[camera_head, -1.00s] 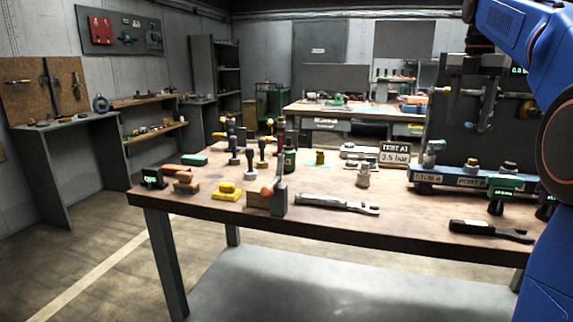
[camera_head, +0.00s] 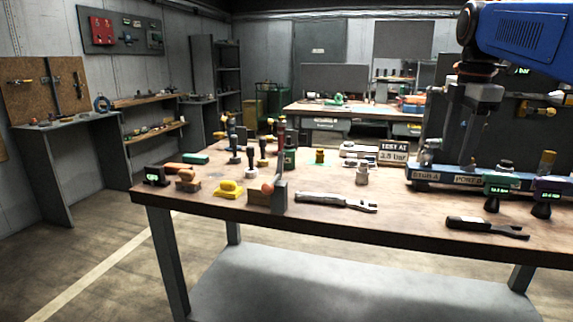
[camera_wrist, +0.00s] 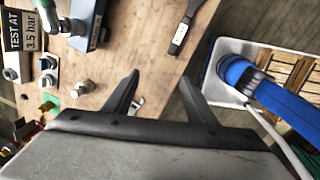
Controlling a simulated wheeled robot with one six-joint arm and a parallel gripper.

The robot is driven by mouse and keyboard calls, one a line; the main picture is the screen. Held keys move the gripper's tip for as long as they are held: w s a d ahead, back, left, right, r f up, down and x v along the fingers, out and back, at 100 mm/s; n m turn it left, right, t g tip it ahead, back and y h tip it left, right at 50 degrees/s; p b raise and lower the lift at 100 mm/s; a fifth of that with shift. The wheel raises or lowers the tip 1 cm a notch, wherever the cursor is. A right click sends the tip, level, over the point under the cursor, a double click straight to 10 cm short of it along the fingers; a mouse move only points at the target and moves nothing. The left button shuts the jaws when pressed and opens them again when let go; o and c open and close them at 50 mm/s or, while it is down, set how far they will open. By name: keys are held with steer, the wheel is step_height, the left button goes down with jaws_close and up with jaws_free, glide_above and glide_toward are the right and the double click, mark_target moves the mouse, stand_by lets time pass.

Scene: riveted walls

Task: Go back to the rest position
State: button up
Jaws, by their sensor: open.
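My gripper (camera_wrist: 160,79) is open in the wrist view, its two dark fingers apart with nothing between them. In the head view, my gripper hangs down from the blue arm at the right, in front of the dark panel; its fingertips are hard to make out there. The wooden workbench (camera_head: 400,222) lies below it. No object is held in either view.
The bench carries a silver wrench (camera_head: 336,202), a dark-handled tool (camera_head: 485,227), a yellow block (camera_head: 229,188), a "TEST AT 3.5 bar" sign (camera_head: 393,152) and a blue-based fixture (camera_head: 440,177). Several upright tools stand at the back left. Floor at left is clear.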

steer(key=s+a+f+m+t, duration=0.1)
steer(key=s+a+f+m, duration=0.2)
steer(key=s+f+m, duration=0.3)
steer(key=s+a+f+m+t, duration=0.1)
steer(key=s+a+f+m, duration=0.2)
steer(key=f, duration=1.1)
steer(key=s+a+f+m+t, duration=0.1)
steer(key=s+a+f+m, duration=0.3)
steer(key=s+f+m, duration=0.4)
steer(key=s+f, duration=0.2)
steer(key=s, duration=0.4)
steer(key=shift+m, duration=0.4)
steer(key=shift+s, duration=0.1)
